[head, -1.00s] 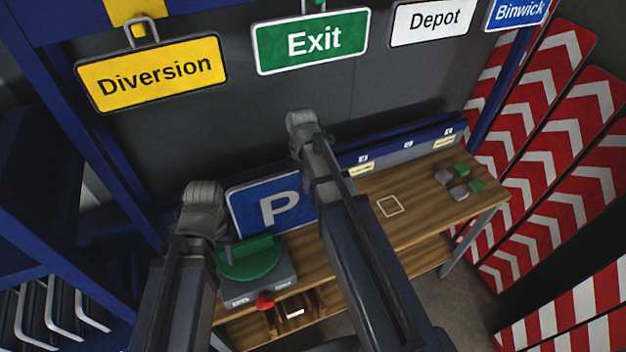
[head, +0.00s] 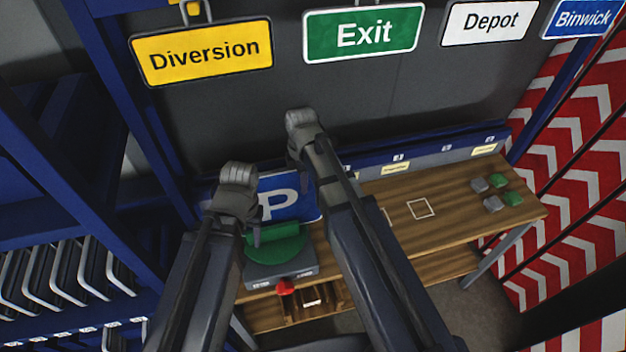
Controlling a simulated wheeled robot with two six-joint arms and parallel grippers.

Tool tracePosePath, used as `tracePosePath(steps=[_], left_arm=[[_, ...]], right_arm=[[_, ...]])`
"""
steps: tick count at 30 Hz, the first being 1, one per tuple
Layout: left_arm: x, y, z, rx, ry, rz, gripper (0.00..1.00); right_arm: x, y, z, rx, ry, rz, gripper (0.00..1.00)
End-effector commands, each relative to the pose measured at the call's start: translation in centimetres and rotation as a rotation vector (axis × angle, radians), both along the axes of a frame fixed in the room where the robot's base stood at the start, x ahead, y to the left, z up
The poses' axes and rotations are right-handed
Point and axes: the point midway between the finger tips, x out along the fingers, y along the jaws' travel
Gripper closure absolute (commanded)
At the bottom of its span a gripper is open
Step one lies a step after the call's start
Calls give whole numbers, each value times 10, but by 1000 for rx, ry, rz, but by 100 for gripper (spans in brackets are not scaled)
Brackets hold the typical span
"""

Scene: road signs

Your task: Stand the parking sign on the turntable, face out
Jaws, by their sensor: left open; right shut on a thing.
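The parking sign (head: 293,203), a blue panel with a white P, is upright, slightly tilted in the picture, behind the turntable; its face is towards me. The green round turntable (head: 278,255) has a raised green bar and sits on a grey base. My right gripper is hidden behind its own arm at the sign's right edge and is shut on the sign. My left gripper (head: 257,236) is open and empty, beside the left end of the green bar, in front of the sign's left part. I cannot tell whether the sign's lower edge touches anything.
The wooden bench (head: 450,205) is clear around a white square outline (head: 421,208). Grey and green blocks (head: 496,191) lie at its right end. A red knob (head: 287,287) is below the turntable. Hanging signs include Exit (head: 363,33). A blue rack (head: 70,270) stands left.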

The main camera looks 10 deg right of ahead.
Motion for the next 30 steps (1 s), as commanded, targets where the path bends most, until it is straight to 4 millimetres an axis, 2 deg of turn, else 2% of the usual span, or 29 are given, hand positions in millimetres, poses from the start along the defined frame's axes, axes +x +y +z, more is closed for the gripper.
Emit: tracePosePath(steps=[6,12,30], left_arm=[[0,0,0,0,0,0,50],[0,0,0,0,0,0,50],[0,0,-1,0,0,0,50]], right_arm=[[0,19,0,1,0,2,100],[-1,27,0,1,0,0,100],[-1,30,-1,1,0,0,100]])
